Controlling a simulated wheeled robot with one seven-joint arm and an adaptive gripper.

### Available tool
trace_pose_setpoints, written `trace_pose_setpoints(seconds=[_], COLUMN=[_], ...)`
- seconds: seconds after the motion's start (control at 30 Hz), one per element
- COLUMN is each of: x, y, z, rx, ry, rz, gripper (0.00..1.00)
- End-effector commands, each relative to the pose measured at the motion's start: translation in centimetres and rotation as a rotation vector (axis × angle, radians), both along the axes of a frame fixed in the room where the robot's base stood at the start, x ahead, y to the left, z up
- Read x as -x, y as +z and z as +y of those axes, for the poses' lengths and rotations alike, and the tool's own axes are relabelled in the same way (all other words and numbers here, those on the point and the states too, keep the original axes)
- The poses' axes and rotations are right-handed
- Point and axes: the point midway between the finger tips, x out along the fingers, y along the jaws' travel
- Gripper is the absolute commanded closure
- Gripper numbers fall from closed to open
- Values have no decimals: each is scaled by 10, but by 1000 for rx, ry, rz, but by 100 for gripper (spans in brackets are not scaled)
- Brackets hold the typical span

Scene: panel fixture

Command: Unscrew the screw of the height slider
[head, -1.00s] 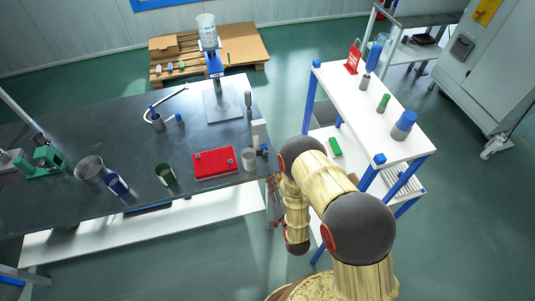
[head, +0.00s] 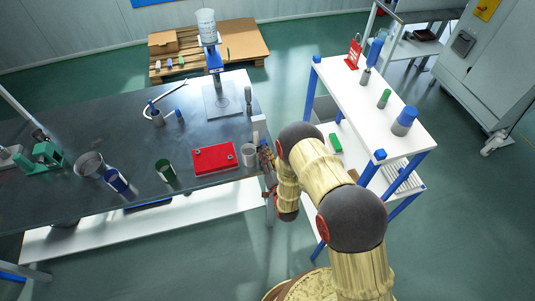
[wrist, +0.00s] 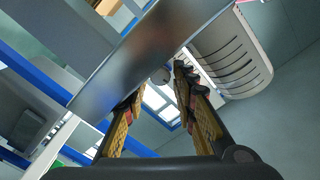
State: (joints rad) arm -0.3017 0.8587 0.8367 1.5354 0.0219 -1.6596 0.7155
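My gripper (head: 267,160) is at the right edge of the dark table in the head view, beside a pale upright fixture (head: 256,130). In the wrist view my gripper (wrist: 158,88) has its two yellow-and-black fingers apart. I cannot tell whether this knob is the slider's screw. A blue stand (head: 214,62) with a clear vessel on top is at the back of the table. Which part is the height slider is unclear.
The dark table (head: 130,130) carries a red case (head: 214,159), a grey cup (head: 248,155) and other items near my gripper. A white shelf cart (head: 350,95) stands close on the right. A broad grey panel (wrist: 125,65) crosses the wrist view near the fingers.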

Motion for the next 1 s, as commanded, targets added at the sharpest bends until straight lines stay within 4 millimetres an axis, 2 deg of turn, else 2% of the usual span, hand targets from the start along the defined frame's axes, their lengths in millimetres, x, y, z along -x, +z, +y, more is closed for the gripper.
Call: trace_pose_setpoints(seconds=[0.27, 0.73, 1.0], x=[-1, -1, -1], y=[0, 0, 0], z=[0, 0, 0], rx=[0, 0, 6], ry=[0, 0, -1], rz=[0, 0, -1], gripper=[73, 99, 100])
